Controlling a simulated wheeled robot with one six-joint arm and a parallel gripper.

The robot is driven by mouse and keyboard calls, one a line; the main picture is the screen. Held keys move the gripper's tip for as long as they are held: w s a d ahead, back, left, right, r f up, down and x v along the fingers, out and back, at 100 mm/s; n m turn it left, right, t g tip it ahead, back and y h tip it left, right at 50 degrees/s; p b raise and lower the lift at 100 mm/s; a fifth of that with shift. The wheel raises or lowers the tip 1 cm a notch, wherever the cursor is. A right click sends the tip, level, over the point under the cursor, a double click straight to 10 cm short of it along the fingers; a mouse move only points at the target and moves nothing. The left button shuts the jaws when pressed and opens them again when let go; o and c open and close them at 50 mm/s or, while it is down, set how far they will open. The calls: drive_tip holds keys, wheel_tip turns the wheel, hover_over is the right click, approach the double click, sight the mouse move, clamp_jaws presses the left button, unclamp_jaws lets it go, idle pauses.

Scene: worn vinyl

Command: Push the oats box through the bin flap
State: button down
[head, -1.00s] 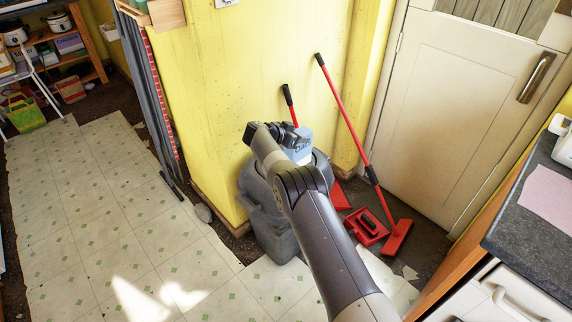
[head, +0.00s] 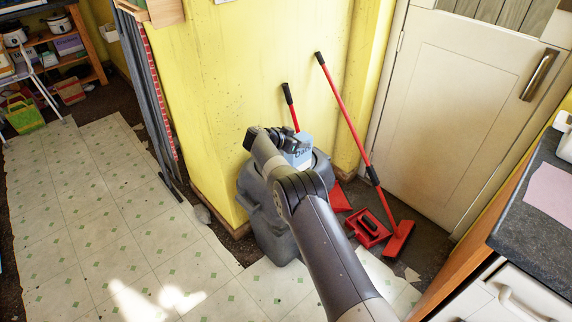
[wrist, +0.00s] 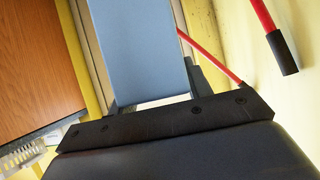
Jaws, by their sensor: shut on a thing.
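The oats box (head: 299,153) is pale blue with dark lettering, partly hidden by my gripper and arm. My gripper (head: 293,141) is shut on it and holds it upright over the top of the grey bin (head: 257,188). The box's lower end is at the bin's top opening; I cannot tell how far inside it is, and the flap is hidden. In the wrist view the box (wrist: 140,50) shows as a plain blue face beyond the dark gripper body.
A red broom (head: 345,118) and a second red-handled tool (head: 290,105) lean on the yellow wall behind the bin. A red dustpan (head: 368,228) lies to the right. A dark counter (head: 540,215) stands at the right; the tiled floor at left is open.

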wheel_tip(320, 180, down, 3)
drive_tip(key=shift+r+b, duration=0.1)
drive_tip(key=shift+b, duration=1.05)
drive_tip(key=c, duration=0.6)
unclamp_jaws()
drive_tip(key=shift+r+p, duration=3.1)
drive_tip(key=shift+r, duration=1.9)
